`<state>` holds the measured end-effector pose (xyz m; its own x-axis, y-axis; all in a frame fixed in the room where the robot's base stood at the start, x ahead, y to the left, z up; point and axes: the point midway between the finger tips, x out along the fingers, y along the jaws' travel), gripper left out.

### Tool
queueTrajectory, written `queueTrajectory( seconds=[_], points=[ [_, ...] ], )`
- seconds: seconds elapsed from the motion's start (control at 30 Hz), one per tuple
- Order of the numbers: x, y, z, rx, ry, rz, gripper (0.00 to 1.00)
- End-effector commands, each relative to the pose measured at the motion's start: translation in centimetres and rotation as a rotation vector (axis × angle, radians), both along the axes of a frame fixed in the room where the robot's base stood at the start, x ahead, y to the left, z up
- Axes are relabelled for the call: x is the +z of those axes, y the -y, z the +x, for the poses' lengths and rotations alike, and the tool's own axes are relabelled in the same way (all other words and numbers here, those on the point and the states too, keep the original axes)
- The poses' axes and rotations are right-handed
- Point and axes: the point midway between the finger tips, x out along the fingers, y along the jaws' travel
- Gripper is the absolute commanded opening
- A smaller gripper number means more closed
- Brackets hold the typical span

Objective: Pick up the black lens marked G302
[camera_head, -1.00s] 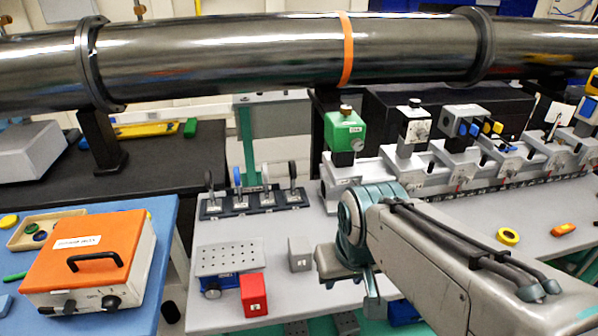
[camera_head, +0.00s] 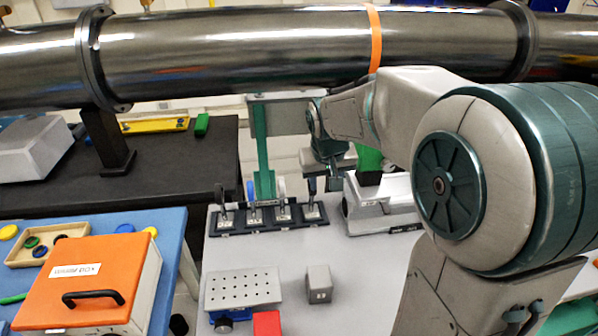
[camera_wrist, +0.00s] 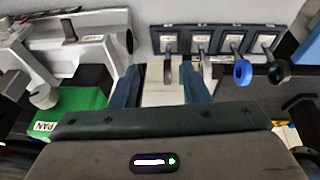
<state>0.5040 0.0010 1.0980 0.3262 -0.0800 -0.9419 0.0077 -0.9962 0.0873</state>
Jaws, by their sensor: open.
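A dark lens rack (camera_head: 268,229) holds upright lenses in a row. In the head view, a black lens (camera_head: 221,195) is at the left end, then a blue lens (camera_head: 251,190), a pale lens (camera_head: 281,187) and another black lens (camera_head: 311,187) at the right end. Their labels are too small to read, so I cannot tell which black one is G302. My gripper (camera_head: 336,172) is open and empty, above and behind the rack's right end. In the wrist view, the fingers (camera_wrist: 160,76) frame one black lens (camera_wrist: 167,70); the other (camera_wrist: 278,72) is far right.
The grey rail unit with a green block (camera_head: 369,160) stands right of the rack, close to my arm. A large dark pipe (camera_head: 240,50) crosses above. A perforated plate (camera_head: 243,288), a grey block (camera_head: 319,284) and a red block (camera_head: 267,322) are in front.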

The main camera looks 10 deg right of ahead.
Motion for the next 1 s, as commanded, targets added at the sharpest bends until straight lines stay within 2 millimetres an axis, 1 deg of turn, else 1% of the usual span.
queueTrajectory(
  seconds=[0.03, 0.1, 0.2, 0.3, 0.4, 0.47, 0.57, 0.8, 0.9, 1.0],
  points=[
    [-0.3, 0.0, 2.3, 0.0, 0.004, 0.013, 0.42],
    [-0.6, 0.0, 4.8, 0.002, 0.018, 0.029, 0.42],
    [-1.2, 0.0, 7.7, -0.001, 0.035, 0.053, 0.42],
    [-1.6, 0.1, 9.6, -0.002, 0.049, 0.072, 0.42],
    [-1.9, 0.1, 10.7, -0.005, 0.057, 0.084, 0.42],
    [-2.3, 0.1, 11.1, -0.006, 0.058, 0.088, 0.42],
    [-3.6, 0.1, 11.7, -0.004, 0.058, 0.089, 0.42],
    [-7.8, 0.0, 13.4, -0.003, 0.057, 0.089, 0.42],
    [-9.0, 0.1, 13.9, -0.005, 0.058, 0.088, 0.42],
    [-9.7, 0.1, 14.2, -0.005, 0.06, 0.088, 0.42]
  ],
)
